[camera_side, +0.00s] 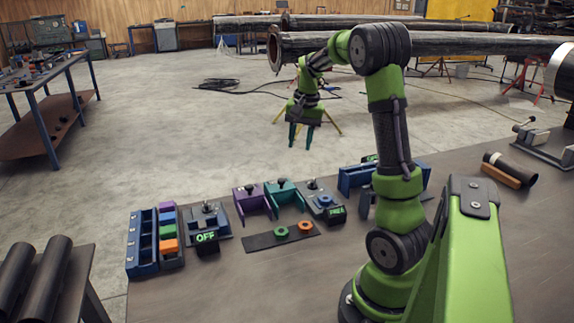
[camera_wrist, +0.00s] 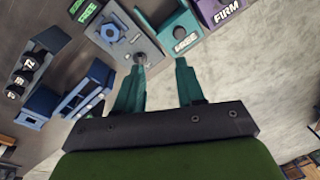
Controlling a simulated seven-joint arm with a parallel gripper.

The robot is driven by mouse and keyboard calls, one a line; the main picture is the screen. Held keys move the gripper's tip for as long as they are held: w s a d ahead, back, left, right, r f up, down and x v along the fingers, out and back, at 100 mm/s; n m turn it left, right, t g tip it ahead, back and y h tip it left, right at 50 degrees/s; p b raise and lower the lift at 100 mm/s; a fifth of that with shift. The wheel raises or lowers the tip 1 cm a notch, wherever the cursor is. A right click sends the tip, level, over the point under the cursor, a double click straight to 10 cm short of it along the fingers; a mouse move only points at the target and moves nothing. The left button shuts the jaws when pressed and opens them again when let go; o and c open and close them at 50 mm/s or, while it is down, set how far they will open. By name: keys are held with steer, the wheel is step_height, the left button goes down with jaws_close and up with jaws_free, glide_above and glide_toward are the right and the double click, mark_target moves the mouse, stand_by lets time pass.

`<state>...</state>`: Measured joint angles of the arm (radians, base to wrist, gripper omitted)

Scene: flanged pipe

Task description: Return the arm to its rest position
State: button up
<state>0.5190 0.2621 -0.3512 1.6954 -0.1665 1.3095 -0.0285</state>
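My gripper (camera_side: 300,145) hangs with its fingers pointing down, above the floor area beyond the workbench's far edge in the side view. In the wrist view its two teal fingers (camera_wrist: 159,66) stand apart with nothing between them, so it is open and empty. My arm is raised and bent over the workbench (camera_side: 240,285), reaching away from its base. No marker for a rest position shows.
A long flanged pipe (camera_side: 450,44) runs behind my arm. On the bench stand a blue rack (camera_side: 143,243), an OFF display (camera_side: 206,237), a purple fixture (camera_side: 252,199), a teal fixture (camera_side: 285,192) and a FREE display (camera_side: 337,212). A dark strip (camera_side: 262,240) bears green and orange rings.

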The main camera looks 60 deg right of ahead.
steer(key=s+a+r+n+t+y, duration=0.1)
steer(key=s+a+r+n+t, duration=0.15)
steer(key=a, duration=0.85)
steer(key=s+a+r+n+t, duration=0.15)
steer(key=a+n, duration=0.25)
steer(key=a, duration=0.7)
steer(key=s+a+r+n+t+y, duration=0.1)
steer(key=s+a+n+t, duration=0.2)
steer(key=a, duration=0.8)
steer(key=m+g+h, duration=0.2)
steer(key=m+g, duration=0.7)
steer(key=m, duration=0.3)
glide_above(313, 180)
step_height(313, 180, down, 4)
steer(key=f, duration=0.1)
step_height(313, 180, down, 16)
steer(key=shift+f, duration=0.1)
steer(key=shift+c, duration=0.4)
jaws_close()
